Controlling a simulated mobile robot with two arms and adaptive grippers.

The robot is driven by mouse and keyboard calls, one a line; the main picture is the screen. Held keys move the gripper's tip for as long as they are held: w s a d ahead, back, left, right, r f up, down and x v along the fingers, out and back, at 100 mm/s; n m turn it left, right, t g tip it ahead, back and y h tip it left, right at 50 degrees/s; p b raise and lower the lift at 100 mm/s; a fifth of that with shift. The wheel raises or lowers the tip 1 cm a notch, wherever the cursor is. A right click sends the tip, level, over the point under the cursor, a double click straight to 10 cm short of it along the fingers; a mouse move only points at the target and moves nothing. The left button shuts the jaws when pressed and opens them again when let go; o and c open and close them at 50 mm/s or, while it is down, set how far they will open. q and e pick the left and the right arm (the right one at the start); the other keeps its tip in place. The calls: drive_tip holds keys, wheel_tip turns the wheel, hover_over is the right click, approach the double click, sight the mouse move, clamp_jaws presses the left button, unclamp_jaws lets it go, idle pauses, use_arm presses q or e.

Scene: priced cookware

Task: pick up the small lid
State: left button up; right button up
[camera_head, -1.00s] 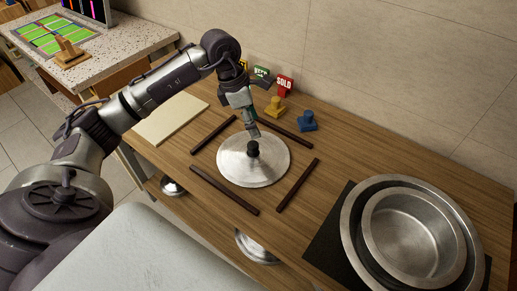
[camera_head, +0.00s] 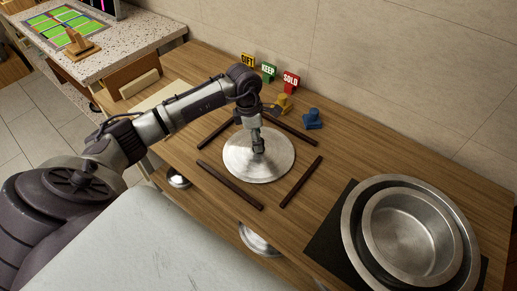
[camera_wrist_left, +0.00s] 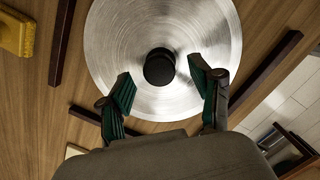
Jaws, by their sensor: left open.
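A round brushed-metal lid (camera_head: 275,165) with a black knob lies flat on the wooden counter, framed by dark wooden strips. In the left wrist view the lid (camera_wrist_left: 205,40) fills the top middle, and its black knob (camera_wrist_left: 159,68) shows whole. My left gripper (camera_head: 258,148) is above the lid's centre, pointing down, and hides the knob in the head view. In the left wrist view my left gripper (camera_wrist_left: 161,75) is open, its green-padded fingers on either side of the knob and apart from it. My right gripper is not in view.
Nested steel pans (camera_head: 410,235) stand on a black mat at the right. Blue (camera_head: 312,119) and yellow (camera_head: 284,102) stamps and the GIFT, KEEP and SOLD (camera_head: 291,82) signs stand behind.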

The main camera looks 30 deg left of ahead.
use_arm(q)
drive_tip(key=shift+w+d+f, duration=0.1)
drive_tip(key=shift+f, duration=0.55)
drive_tip(key=shift+w+d+f, duration=0.1)
drive_tip(key=shift+f, duration=0.5)
clamp_jaws()
